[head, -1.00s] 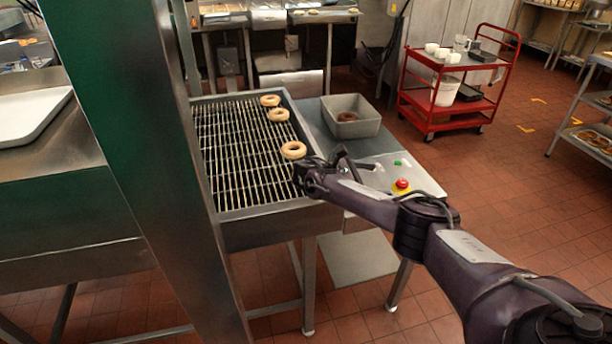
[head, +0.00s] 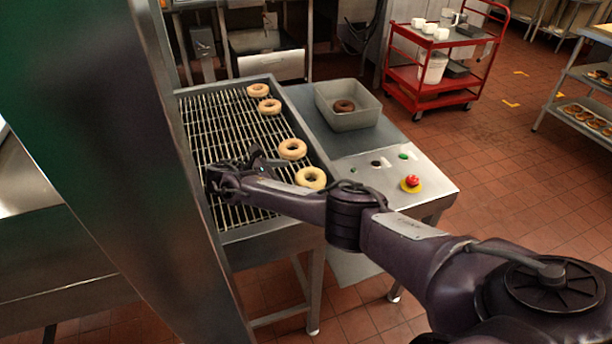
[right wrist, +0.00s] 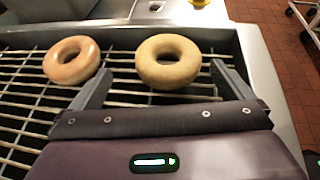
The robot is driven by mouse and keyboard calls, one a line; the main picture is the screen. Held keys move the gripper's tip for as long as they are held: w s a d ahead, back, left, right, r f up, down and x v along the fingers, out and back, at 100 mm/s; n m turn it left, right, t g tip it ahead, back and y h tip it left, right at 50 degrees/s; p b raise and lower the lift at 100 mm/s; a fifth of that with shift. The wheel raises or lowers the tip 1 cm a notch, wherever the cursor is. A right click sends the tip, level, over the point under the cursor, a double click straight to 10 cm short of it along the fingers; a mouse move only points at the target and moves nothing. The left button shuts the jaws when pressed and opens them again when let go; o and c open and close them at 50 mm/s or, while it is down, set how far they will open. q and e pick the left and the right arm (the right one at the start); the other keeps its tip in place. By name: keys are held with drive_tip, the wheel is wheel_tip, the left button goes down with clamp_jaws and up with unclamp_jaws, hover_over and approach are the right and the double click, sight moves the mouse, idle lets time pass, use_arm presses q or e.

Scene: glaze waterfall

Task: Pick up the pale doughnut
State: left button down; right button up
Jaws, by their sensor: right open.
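The pale doughnut (head: 311,178) lies on the wire rack at its near right end, the nearest of the row and more yellow than its neighbour. My right gripper (head: 276,168) is low over the rack, just left of it, fingers pointing right towards it. In the right wrist view the pale doughnut (right wrist: 168,62) shows ahead, between the two spread fingers (right wrist: 162,70). The gripper is open and empty; I cannot tell whether a finger touches the doughnut. My arm hides part of the rack and one finger in the head view. My left gripper is not in view.
A tan glazed doughnut (head: 292,149) lies close behind, outside the finger in the wrist view (right wrist: 71,60). Two more doughnuts (head: 270,106) lie farther back. The rack's raised metal rim (head: 302,131) runs close by. A grey bin (head: 348,118) holds a dark doughnut.

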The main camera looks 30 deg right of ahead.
drive_tip(key=x, duration=0.3)
drive_tip(key=s+p+x, duration=0.1)
drive_tip(key=x, duration=0.1)
drive_tip(key=shift+d+f, duration=0.2)
drive_tip(key=shift+f, duration=0.15)
drive_tip(key=shift+d+f, duration=0.15)
drive_tip(key=shift+d, duration=0.05)
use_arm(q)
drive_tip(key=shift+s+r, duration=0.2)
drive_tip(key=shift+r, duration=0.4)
use_arm(e)
drive_tip(key=c, duration=0.9)
wheel_tip(320, 180, up, 7)
drive_tip(key=shift+d+r+p, duration=0.1)
drive_tip(key=shift+d+p, duration=0.05)
drive_tip(key=shift+p, duration=0.7)
wheel_tip(320, 180, up, 7)
use_arm(q)
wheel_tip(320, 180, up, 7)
drive_tip(key=p, duration=0.5)
use_arm(e)
wheel_tip(320, 180, up, 6)
hover_over(316, 178)
drive_tip(key=a, duration=0.2)
drive_tip(key=shift+w+a, duration=0.1)
drive_tip(key=shift+w, duration=0.1)
